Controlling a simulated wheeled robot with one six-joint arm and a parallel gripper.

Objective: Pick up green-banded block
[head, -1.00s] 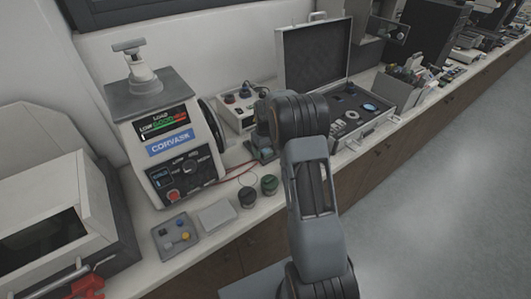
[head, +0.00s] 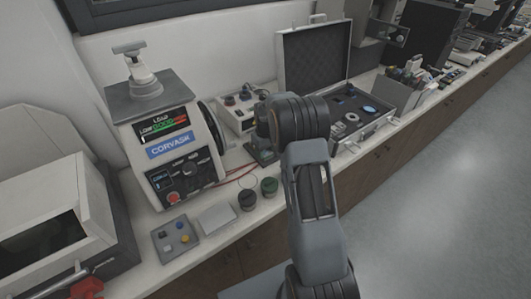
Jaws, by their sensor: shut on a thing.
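My gripper (head: 263,146) points down at the end of my wrist, over the worktop between the control box and the dark cups. It is small, dark and partly covered by my arm. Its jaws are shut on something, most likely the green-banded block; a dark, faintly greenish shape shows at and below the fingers. The block's band is not clear, and I cannot tell whether it touches the worktop.
The Corvask press (head: 160,125) stands left, with a button pad (head: 175,238) and white slab (head: 217,219) in front. Two dark cups (head: 247,201) (head: 269,186) stand near the front edge. A control box (head: 236,116) is behind; an open case (head: 352,140) lies right. Red leads cross the worktop.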

